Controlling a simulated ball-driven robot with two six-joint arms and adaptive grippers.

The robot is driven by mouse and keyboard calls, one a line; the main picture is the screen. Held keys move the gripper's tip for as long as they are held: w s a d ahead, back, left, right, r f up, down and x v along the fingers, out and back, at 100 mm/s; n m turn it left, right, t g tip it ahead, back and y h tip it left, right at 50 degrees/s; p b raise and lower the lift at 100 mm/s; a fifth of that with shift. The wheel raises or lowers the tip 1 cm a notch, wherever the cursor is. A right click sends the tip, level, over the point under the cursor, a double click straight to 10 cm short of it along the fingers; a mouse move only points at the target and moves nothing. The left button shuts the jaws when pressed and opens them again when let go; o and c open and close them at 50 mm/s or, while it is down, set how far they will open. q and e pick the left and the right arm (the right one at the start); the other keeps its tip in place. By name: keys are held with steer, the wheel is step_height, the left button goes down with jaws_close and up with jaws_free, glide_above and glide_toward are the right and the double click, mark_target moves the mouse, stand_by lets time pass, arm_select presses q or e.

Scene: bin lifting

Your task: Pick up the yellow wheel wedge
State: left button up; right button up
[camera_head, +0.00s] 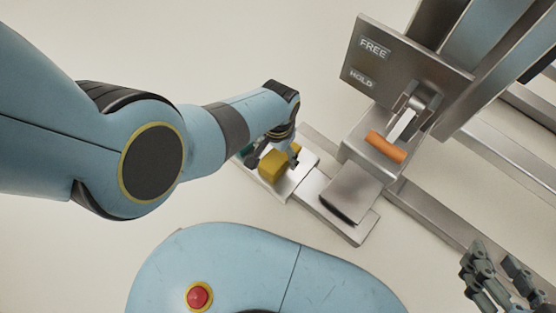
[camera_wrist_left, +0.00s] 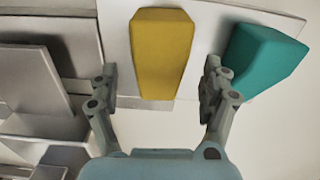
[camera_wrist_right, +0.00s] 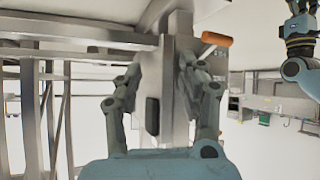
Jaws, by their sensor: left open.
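The yellow wheel wedge (camera_head: 274,163) lies on a light metal plate, partly hidden by my left gripper in the head view. In the left wrist view the yellow wheel wedge (camera_wrist_left: 160,50) shows between the two open fingers. My left gripper (camera_head: 278,152) is open at the wedge, with a finger to each side and gaps visible; I cannot tell whether either finger touches it. The left gripper also shows in its wrist view (camera_wrist_left: 160,85). My right gripper (camera_head: 510,285) is open and empty at the lower right; its fingers stand apart in the right wrist view (camera_wrist_right: 158,75).
A teal wedge (camera_wrist_left: 264,57) lies just right of the yellow one in the left wrist view. A metal pedal unit with a FREE/HOLD plate (camera_head: 405,62) and an orange handle (camera_head: 385,147) stands to the right. Metal beams (camera_head: 510,165) fill the right side.

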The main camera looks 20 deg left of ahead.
arm_select(q)
steer(key=shift+f, duration=0.5)
steer(key=shift+f+b, duration=0.85)
steer(key=shift+b, duration=0.15)
steer(key=c, duration=1.6)
arm_select(e)
steer(key=w+a+r+t, duration=0.1)
steer(key=w+r+t, duration=0.4)
steer(key=r, duration=0.1)
steer(key=shift+n+y, duration=0.3)
arm_select(q)
steer(key=shift+r, duration=0.1)
